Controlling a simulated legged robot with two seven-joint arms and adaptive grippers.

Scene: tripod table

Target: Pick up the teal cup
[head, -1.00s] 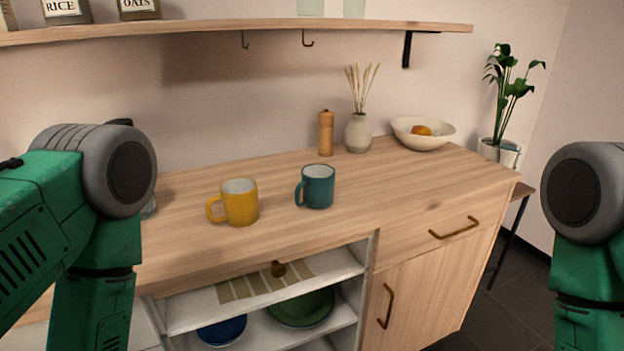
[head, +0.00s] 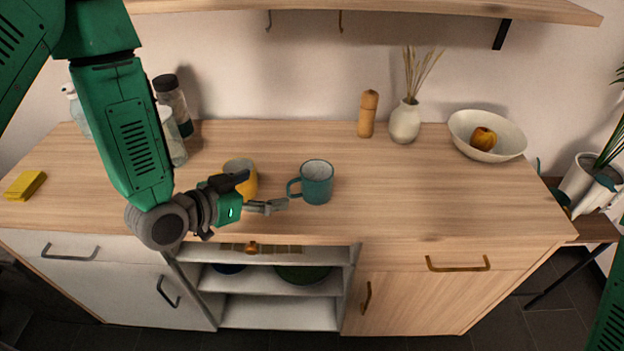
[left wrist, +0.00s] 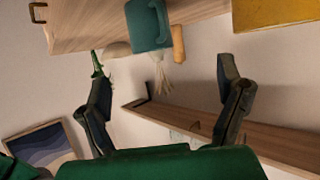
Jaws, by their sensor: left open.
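The teal cup (head: 317,183) stands upright on the wooden counter, its handle on its left side. It also shows in the left wrist view (left wrist: 148,25), at the top and tilted by the camera angle. My left gripper (head: 262,193) is open and empty, just left of the teal cup's handle and apart from it. Its two spread fingers (left wrist: 163,78) show in the left wrist view with nothing between them. The yellow mug (head: 247,182) stands behind my left gripper, which partly hides it. My right gripper is out of view.
A pepper mill (head: 367,115), a vase (head: 405,122) and a fruit bowl (head: 506,138) stand toward the back right. Bottles (head: 174,103) and a yellow sponge (head: 25,186) are at left. A shelf (head: 440,9) hangs above. The counter (head: 430,200) right of the cup is clear.

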